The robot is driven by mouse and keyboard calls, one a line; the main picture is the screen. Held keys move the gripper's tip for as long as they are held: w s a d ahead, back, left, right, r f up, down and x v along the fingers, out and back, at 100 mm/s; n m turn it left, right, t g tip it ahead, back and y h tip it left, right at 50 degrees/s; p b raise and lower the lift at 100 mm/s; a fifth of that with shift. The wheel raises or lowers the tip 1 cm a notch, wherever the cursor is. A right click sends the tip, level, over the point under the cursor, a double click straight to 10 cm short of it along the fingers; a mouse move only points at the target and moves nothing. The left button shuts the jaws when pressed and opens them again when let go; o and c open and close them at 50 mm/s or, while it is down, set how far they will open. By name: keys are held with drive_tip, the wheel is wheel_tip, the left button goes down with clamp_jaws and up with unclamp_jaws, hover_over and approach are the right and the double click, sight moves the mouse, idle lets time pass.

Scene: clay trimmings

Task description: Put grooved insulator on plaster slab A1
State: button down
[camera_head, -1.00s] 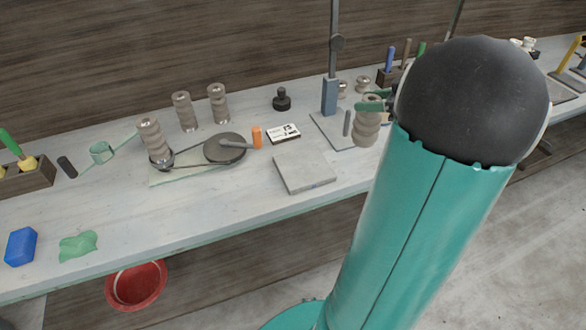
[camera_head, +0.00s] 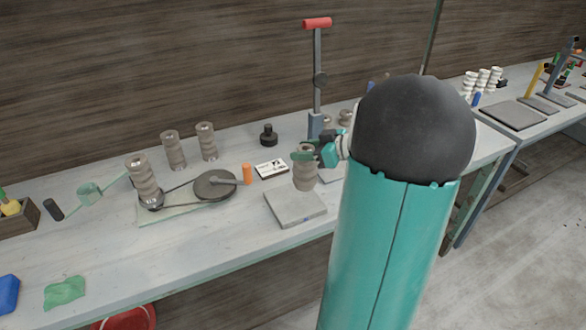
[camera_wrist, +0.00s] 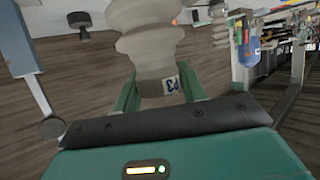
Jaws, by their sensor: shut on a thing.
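The grooved insulator (camera_head: 305,174), a grey-brown ribbed piece, is upright in my gripper (camera_head: 312,154). In the wrist view the insulator (camera_wrist: 150,40) fills the space between the two green fingers of my gripper (camera_wrist: 158,92), and a label reading P3 shows on it. A square grey plaster slab (camera_head: 290,209) lies on the bench with a small blue mark on its front edge. The insulator's lower end overlaps the slab's back right part in the head view; I cannot tell whether they touch. My arm hides the bench to the right.
A turntable-like disc (camera_head: 214,186) and an orange cylinder (camera_head: 247,174) stand left of the slab. Several ribbed insulators (camera_head: 206,141) stand farther left. A white card (camera_head: 271,169) lies behind the slab. A tall press with a red handle (camera_head: 317,24) rises behind my gripper.

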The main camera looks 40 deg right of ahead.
sight(294, 168)
drive_tip(key=w+f, duration=0.1)
drive_tip(key=w+a+f, duration=0.1)
drive_tip(key=f, duration=0.1)
drive_tip(key=shift+w+a+f, duration=0.15)
drive_tip(key=shift+w+a, duration=0.05)
drive_tip(key=shift+w+f, duration=0.1)
drive_tip(key=shift+f, duration=1.55)
drive_tip(key=shift+f, duration=0.2)
drive_tip(key=c, duration=0.8)
unclamp_jaws()
